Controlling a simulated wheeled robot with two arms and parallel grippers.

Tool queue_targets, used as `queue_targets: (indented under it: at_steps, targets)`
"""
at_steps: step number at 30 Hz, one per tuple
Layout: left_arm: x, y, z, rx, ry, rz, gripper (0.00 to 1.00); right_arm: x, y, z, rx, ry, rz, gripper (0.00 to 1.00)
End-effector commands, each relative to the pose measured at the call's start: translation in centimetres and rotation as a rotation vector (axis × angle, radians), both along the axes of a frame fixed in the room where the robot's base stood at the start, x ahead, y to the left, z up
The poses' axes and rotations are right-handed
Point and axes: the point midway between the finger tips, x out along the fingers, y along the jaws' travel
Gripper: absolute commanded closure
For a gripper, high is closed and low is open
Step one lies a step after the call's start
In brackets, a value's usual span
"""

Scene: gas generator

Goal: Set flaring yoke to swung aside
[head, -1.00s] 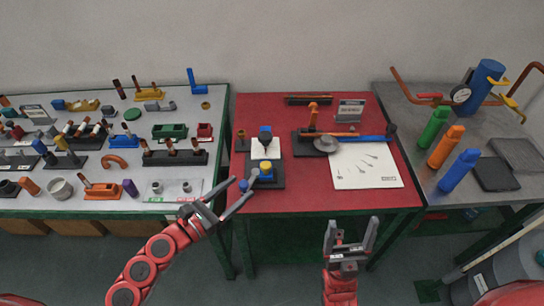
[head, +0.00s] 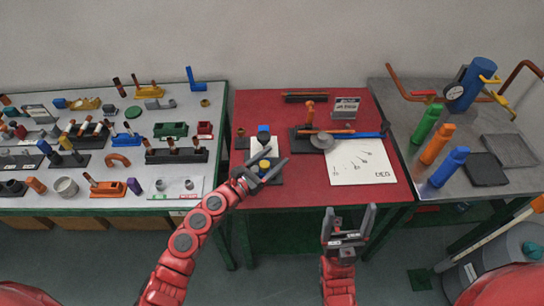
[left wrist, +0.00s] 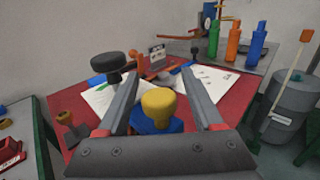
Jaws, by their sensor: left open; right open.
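I cannot tell for certain which part is the flaring yoke. My left gripper (head: 270,160) is open over the fixture and hides part of it. In the left wrist view the yellow knob (left wrist: 158,102), on a blue body (left wrist: 155,126), shows between the open fingers (left wrist: 161,76). A black knob (left wrist: 108,62) shows behind the left finger. My right gripper (head: 348,218) is open and empty before the table's front edge.
On the red table (head: 300,195), a hammer-like tool (head: 330,134) and white sheet (head: 362,170) lie to the right. A grey-topped table (head: 170,98) with many parts stands left. Coloured bottles (head: 434,144) stand on the right table. The red table's front middle is clear.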

Motion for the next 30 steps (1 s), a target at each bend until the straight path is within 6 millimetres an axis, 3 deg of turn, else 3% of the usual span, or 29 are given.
queue_targets:
  at_steps: [5,6,17,30]
  targets:
    - [0.01,0.02,-0.03,0.000,0.000,0.000,0.32,0.00,0.00,-0.02,0.000,0.000,0.000,0.17]
    - [0.01,0.03,-0.03,0.000,0.000,0.000,0.36,0.00,0.00,-0.02,0.000,0.000,0.000,0.17]
    - [0.01,0.06,-0.01,0.000,0.000,0.001,1.00,0.00,0.00,-0.03,0.000,0.000,0.000,0.17]
    - [0.01,0.06,0.00,0.001,-0.001,0.001,1.00,0.00,0.00,-0.02,0.000,0.000,0.000,0.17]
